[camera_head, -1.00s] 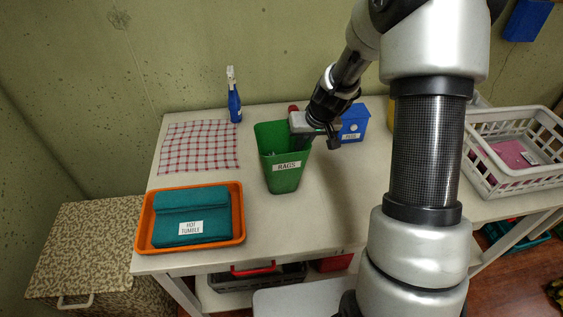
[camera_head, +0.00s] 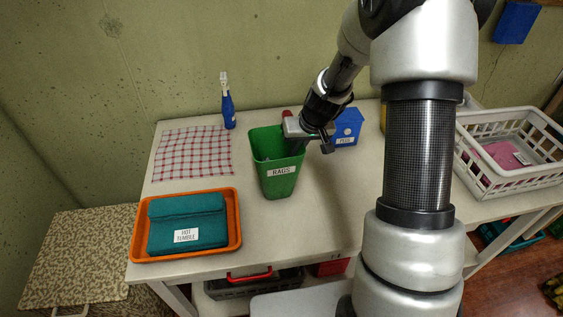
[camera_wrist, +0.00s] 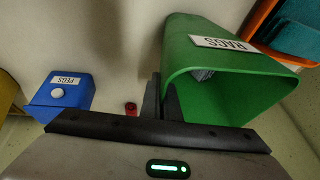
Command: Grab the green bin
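The green bin (camera_head: 277,175), labelled RAGS, stands upright on the white table with some light cloth inside. My gripper (camera_head: 308,133) is at the right side of its rim in the head view. In the wrist view the bin (camera_wrist: 215,60) lies to the right with its mouth facing the camera. My gripper's two dark fingers (camera_wrist: 163,100) are close together at the rim's near corner, one outside and one over the opening, with the thin wall between them. The exact contact is partly hidden.
A blue PEGS box (camera_head: 347,128) and a small red object (camera_wrist: 131,108) are near the bin. An orange tray (camera_head: 136,240) with teal cloth, a checked cloth (camera_head: 192,154) and a blue spray bottle (camera_head: 228,108) are left. A white basket (camera_head: 510,180) is right.

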